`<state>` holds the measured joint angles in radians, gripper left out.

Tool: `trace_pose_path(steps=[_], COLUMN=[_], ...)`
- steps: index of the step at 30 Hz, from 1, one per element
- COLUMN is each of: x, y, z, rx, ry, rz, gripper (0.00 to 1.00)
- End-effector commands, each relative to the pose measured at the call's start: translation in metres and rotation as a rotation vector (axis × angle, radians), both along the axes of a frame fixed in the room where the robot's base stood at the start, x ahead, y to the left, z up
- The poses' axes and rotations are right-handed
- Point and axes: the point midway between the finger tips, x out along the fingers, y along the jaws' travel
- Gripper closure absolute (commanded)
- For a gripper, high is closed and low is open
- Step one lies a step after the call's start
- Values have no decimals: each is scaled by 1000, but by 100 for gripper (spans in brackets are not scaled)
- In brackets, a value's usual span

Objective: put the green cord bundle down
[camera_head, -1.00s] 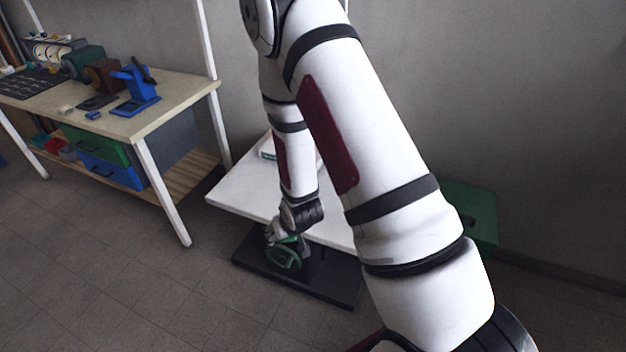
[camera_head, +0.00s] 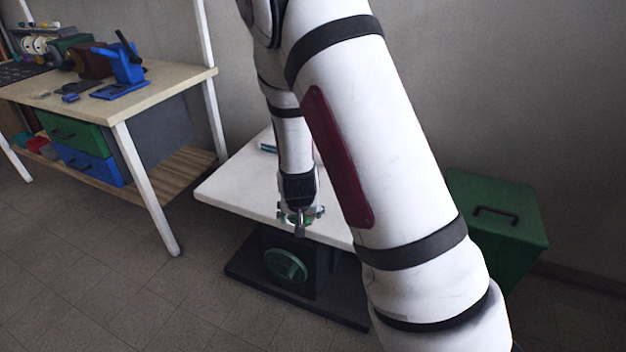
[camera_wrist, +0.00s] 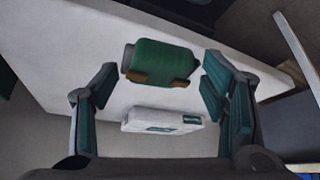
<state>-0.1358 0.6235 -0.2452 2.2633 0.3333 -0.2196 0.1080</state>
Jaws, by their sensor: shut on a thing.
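My gripper (camera_head: 301,222) is above the front part of the small white table (camera_head: 232,186). In the wrist view its two teal-padded fingers stand wide apart. The green cord bundle (camera_wrist: 162,60), with two brown patches, fills the gap between the fingertips, and the gripper is shut on it. Behind the bundle the white tabletop (camera_wrist: 75,45) shows. I cannot tell whether the bundle touches the table. In the head view the bundle is mostly hidden by the gripper.
A white box with green labels (camera_wrist: 163,121) lies on the tabletop. A green handwheel (camera_head: 285,266) sits on the table's dark pedestal. A green bin (camera_head: 500,215) stands at right. A workbench (camera_head: 165,85) with blue and green devices stands at left.

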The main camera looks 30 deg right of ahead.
Motion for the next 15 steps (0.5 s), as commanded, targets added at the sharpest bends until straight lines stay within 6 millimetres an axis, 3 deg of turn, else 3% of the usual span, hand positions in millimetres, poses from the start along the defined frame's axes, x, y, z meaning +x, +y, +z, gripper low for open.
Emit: trace_pose_path(steps=[1, 4, 11, 15], x=[5, 10, 14, 12], y=[0, -2, -6, -22], z=[-11, -17, -23, -24], rx=[-1, -1, 1, 1], ry=[-2, -2, -2, -2], rz=[-13, -43, -75, -82], gripper=[56, 56, 56, 56])
